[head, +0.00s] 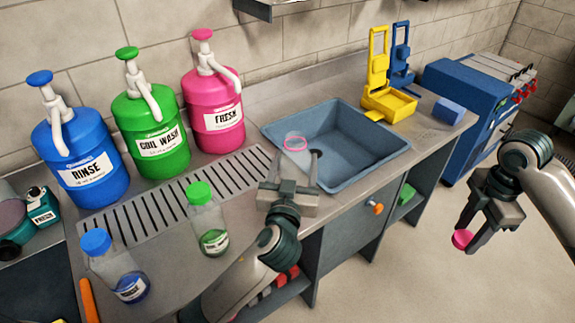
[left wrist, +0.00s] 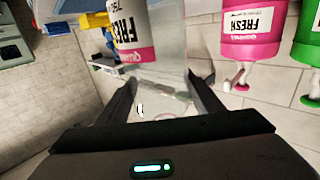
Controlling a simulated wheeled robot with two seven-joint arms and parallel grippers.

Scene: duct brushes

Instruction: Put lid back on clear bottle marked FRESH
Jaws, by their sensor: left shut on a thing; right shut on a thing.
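My left gripper (head: 293,168) is shut on the clear bottle (head: 295,142) in front of the sink. In the head view the bottle shows only faintly, with a pink ring at its top. In the left wrist view the clear bottle marked FRESH (left wrist: 146,30) sits between the fingers, its white label with black letters readable. My right gripper (head: 470,240) is shut on the pink lid (head: 462,239) at the right, over the floor and well apart from the bottle. Much of the bottle is hidden or see-through in the head view.
Blue RINSE (head: 80,155), green COIL WASH (head: 150,125) and pink FRESH (head: 213,100) pump jugs stand along the wall. Bottles with a green lid (head: 207,220) and a blue lid (head: 112,268) stand on the counter. The sink (head: 358,160) lies behind my left gripper.

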